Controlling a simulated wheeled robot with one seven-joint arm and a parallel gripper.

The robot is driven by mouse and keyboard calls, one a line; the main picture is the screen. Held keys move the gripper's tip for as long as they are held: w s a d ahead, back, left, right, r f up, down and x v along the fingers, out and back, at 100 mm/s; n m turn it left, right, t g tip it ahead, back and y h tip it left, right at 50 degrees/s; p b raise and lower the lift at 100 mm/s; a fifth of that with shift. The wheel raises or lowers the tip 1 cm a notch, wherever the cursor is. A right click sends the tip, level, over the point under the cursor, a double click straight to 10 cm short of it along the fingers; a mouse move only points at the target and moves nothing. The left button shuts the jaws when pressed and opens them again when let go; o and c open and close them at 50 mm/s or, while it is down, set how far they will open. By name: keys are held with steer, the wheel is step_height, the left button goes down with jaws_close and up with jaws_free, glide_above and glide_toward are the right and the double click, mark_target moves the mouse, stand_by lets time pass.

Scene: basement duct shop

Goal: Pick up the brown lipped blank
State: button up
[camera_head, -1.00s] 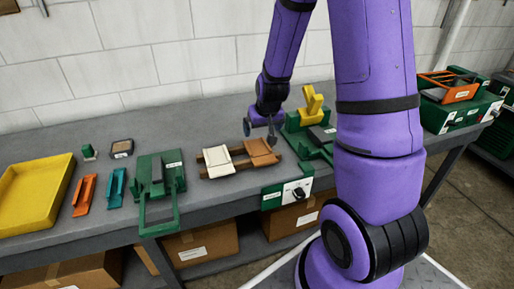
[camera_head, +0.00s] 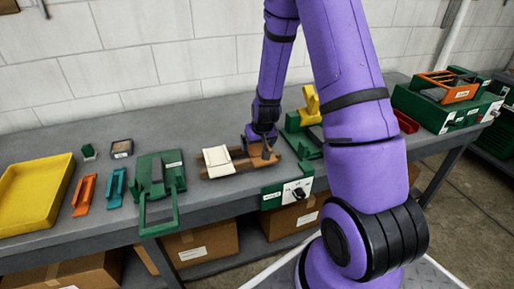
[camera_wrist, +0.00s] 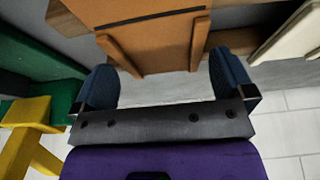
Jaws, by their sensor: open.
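The brown lipped blank (camera_head: 265,160) lies on the right part of a dark brown rack on the bench, beside a cream blank (camera_head: 217,158). My gripper (camera_head: 262,146) is low over the brown blank and partly hides it. In the wrist view the brown blank (camera_wrist: 155,45) fills the top middle. My open gripper (camera_wrist: 165,82) has one blue fingertip on either side of its near end. A gap seems to show beside the fingers; contact cannot be told. The cream blank (camera_wrist: 290,35) shows at the right edge.
A green fixture with a yellow part (camera_head: 311,103) stands just right of the rack. A green frame jig (camera_head: 160,185) stands to the left, with orange (camera_head: 85,195) and blue (camera_head: 116,187) pieces and a yellow tray (camera_head: 35,200) further left. A green control box (camera_head: 287,193) is at the front edge.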

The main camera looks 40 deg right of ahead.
steer(key=shift+w+f, duration=0.15)
steer(key=shift+f, duration=0.25)
steer(key=c, duration=0.7)
steer(key=shift+r, duration=0.1)
